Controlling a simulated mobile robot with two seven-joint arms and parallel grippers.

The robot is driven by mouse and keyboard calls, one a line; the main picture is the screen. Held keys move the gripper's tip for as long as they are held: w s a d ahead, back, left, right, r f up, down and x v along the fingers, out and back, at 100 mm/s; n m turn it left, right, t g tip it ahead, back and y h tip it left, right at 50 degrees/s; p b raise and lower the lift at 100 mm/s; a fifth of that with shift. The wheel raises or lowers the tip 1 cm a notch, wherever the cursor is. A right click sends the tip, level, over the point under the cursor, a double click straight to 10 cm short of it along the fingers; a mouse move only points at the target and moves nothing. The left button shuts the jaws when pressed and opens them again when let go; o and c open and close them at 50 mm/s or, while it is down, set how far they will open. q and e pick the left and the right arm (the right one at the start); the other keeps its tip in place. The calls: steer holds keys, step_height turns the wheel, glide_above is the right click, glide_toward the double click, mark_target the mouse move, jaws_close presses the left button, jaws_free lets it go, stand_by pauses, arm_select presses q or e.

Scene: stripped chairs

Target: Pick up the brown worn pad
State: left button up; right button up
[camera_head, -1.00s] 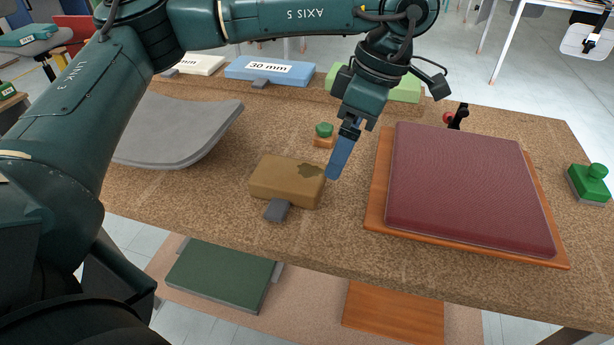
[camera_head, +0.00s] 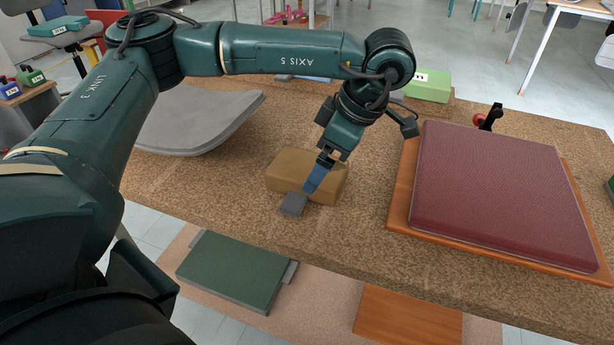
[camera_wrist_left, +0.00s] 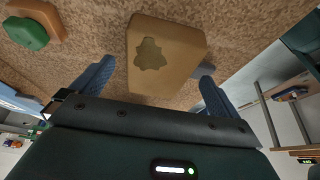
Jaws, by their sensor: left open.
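The brown worn pad (camera_head: 285,172) is a small tan block lying on the cork-topped bench, left of the red cushion. In the left wrist view the pad (camera_wrist_left: 185,50) shows a darker worn patch on its face. My left gripper (camera_head: 308,190) is at the pad's near right side in the head view, its blue fingers partly covering it. In the left wrist view the open fingers (camera_wrist_left: 152,85) stand to either side of the pad's near end, with nothing held between them. A grey tab (camera_head: 292,205) lies at the pad's front. My right gripper is not in view.
A red cushion (camera_head: 500,195) on a wooden board fills the bench's right part. A grey curved shell (camera_head: 195,120) lies at the left, under my arm. A green block (camera_head: 428,86) stands behind. A green-and-orange piece (camera_wrist_left: 28,33) lies near the pad.

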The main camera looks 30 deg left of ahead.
arm_select(q)
steer(key=shift+x, duration=0.9)
steer(key=shift+f, duration=0.2)
steer(key=c, duration=0.9)
